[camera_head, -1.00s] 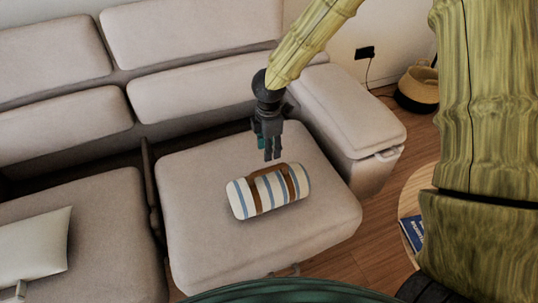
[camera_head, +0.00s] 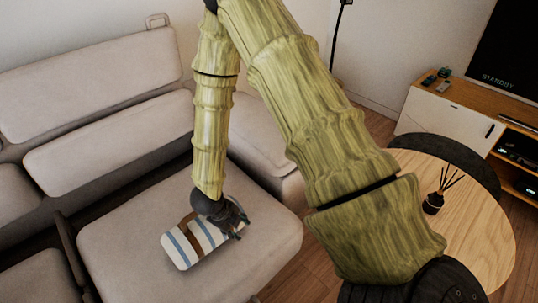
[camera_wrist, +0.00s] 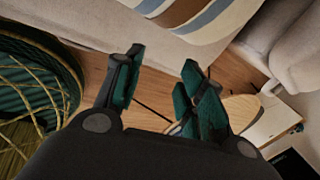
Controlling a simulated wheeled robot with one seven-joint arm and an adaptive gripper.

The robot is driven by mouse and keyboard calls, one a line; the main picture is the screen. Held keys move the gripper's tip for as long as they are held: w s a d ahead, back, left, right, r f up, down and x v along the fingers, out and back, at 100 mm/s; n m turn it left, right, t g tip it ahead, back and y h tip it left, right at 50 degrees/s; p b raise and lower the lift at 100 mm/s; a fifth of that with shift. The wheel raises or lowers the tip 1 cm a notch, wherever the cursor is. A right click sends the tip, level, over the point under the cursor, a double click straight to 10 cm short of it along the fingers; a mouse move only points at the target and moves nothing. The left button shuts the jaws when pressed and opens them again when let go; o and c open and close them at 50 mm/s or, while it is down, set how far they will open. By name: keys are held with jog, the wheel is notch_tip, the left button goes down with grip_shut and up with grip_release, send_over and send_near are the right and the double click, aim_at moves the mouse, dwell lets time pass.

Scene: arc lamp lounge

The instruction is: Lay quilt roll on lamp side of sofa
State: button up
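The quilt roll (camera_head: 182,246), white with blue stripes and brown straps, lies on the right seat cushion of the sofa (camera_head: 255,262). My gripper (camera_head: 238,225) is low at the roll's right end and hides part of it. In the wrist view the fingers of my gripper (camera_wrist: 162,66) stand apart with nothing between them. The striped roll (camera_wrist: 205,14) shows at the top edge there, beyond the fingertips. I cannot tell whether the gripper touches it.
The sofa's right armrest (camera_head: 262,150) stands behind the roll. A round wooden table (camera_head: 470,225) with a reed diffuser (camera_head: 434,202) is at right. A TV cabinet (camera_head: 445,115) stands at the back right. The seat in front of the roll is clear.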

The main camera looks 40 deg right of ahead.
jog(key=s+f+n, duration=0.2)
jog(key=s+n, duration=0.1)
jog(key=n, duration=0.2)
jog(key=s+f+n, duration=0.3)
jog(key=n, duration=0.3)
jog(key=s+a+f+n, duration=0.1)
jog(key=s+f+n, duration=0.2)
jog(key=n, duration=0.2)
jog(key=shift+s+t+y, duration=0.3)
jog(key=shift+t, duration=0.1)
jog(key=s+a+f+n+y, duration=0.1)
jog(key=s+a+f+n, duration=0.1)
jog(key=s+n, duration=0.5)
jog(key=s+a+f+n+g+y, duration=0.1)
jog(key=s+a+f+n+y, duration=0.1)
jog(key=s+n, duration=0.4)
jog(key=a+n, duration=0.1)
jog(key=n, duration=0.2)
jog(key=shift+s+a, duration=0.25)
jog(key=shift+s, duration=0.15)
jog(key=shift+f, duration=0.1)
notch_tip(320, 180, up, 8)
jog(key=p, duration=0.7)
jog(key=shift+f, duration=0.25)
